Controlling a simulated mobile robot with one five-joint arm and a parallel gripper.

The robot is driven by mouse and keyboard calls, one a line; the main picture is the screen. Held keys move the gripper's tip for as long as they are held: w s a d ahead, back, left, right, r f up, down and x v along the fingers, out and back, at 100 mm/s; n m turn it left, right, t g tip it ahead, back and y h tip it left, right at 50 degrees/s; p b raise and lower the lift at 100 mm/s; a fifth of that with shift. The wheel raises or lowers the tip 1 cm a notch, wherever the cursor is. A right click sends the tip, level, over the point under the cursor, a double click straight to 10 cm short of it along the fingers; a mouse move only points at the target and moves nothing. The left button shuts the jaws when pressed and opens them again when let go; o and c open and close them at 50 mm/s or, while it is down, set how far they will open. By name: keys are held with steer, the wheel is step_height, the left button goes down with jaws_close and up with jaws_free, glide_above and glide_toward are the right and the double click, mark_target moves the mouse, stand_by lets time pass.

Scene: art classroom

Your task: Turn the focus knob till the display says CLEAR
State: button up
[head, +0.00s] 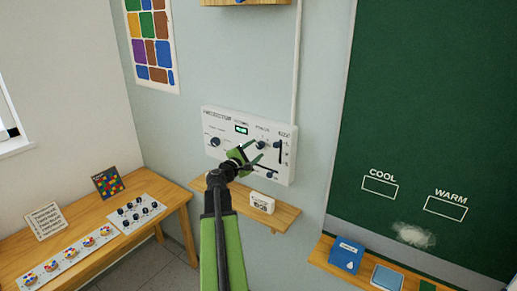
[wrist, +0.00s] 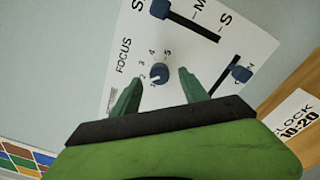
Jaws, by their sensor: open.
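The white projector panel (head: 225,118) is mounted on the wall, with a small lit green display (head: 241,129) near its top. The display's text is too small to read. The dark focus knob (wrist: 159,72) sits beside the word FOCUS, with a ring of numbers around it. It also shows in the head view (head: 262,145), just beyond my gripper (head: 249,153). My gripper is open, and in the wrist view its two green fingers (wrist: 160,84) lie either side of the knob in the picture. I cannot tell whether they touch it.
Two sliders (wrist: 160,8) (wrist: 241,74) and another knob (head: 215,142) share the panel. A shelf (head: 283,216) below holds a small white clock sign (head: 262,203). A wooden table (head: 167,192) stands left. The green board (head: 430,100) is right, with a ledge below.

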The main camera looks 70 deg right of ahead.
mark_target(259, 146)
steer(key=x, duration=0.3)
steer(key=shift+d, duration=0.15)
jaws_close()
